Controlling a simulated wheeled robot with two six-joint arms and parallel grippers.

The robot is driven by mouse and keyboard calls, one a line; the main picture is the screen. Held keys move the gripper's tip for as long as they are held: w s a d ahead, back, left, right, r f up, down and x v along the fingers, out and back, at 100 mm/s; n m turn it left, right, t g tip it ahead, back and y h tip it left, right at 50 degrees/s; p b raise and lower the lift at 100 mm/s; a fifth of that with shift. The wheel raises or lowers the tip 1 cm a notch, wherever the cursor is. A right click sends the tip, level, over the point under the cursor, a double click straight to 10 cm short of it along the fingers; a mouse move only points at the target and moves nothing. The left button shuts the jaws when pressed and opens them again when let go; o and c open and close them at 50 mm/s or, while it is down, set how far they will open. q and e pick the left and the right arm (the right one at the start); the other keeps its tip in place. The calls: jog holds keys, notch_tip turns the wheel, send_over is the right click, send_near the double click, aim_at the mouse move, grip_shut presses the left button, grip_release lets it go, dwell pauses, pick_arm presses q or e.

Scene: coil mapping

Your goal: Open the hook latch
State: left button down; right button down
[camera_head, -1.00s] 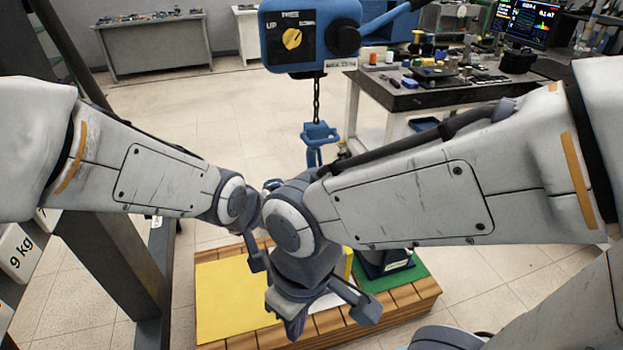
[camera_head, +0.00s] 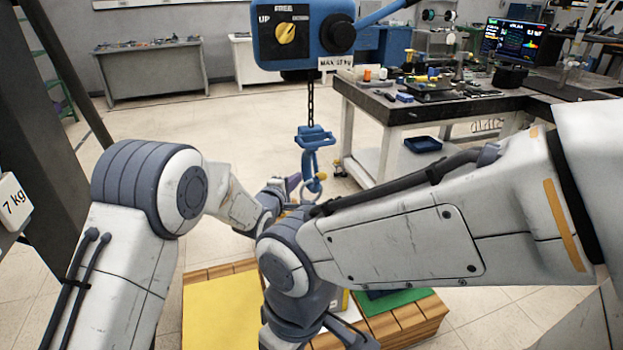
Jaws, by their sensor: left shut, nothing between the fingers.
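A blue hook (camera_head: 308,150) hangs on a chain below the blue hoist box (camera_head: 304,37). A small yellow piece (camera_head: 321,177) sits at its lower part, and a grey ring (camera_head: 309,191) hangs there. My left gripper (camera_head: 289,184) is shut and empty, just left of the hook's lower end; I cannot tell whether it touches. My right arm hides part of it. My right gripper (camera_head: 312,338) points down at the bottom edge, over the wooden pallet (camera_head: 410,322). Its fingertips are cut off, so its opening does not show.
A yellow sheet (camera_head: 222,312) and a green mat (camera_head: 398,299) lie on the pallet. A dark-topped workbench (camera_head: 400,105) with tools and a monitor stands at the right. The floor behind the hook is clear.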

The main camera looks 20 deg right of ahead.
aim_at(314, 170)
pick_arm(q)
jog(key=d, duration=0.3)
jog(key=shift+w+d, duration=0.25)
jog(key=shift+w, duration=0.05)
jog(key=shift+s+d, duration=0.35)
jog(key=shift+s, duration=0.25)
pick_arm(e)
jog(key=shift+r, duration=0.15)
pick_arm(q)
jog(key=shift+r+p, duration=0.15)
jog(key=shift+p, duration=0.15)
pick_arm(e)
jog(key=shift+r, duration=0.15)
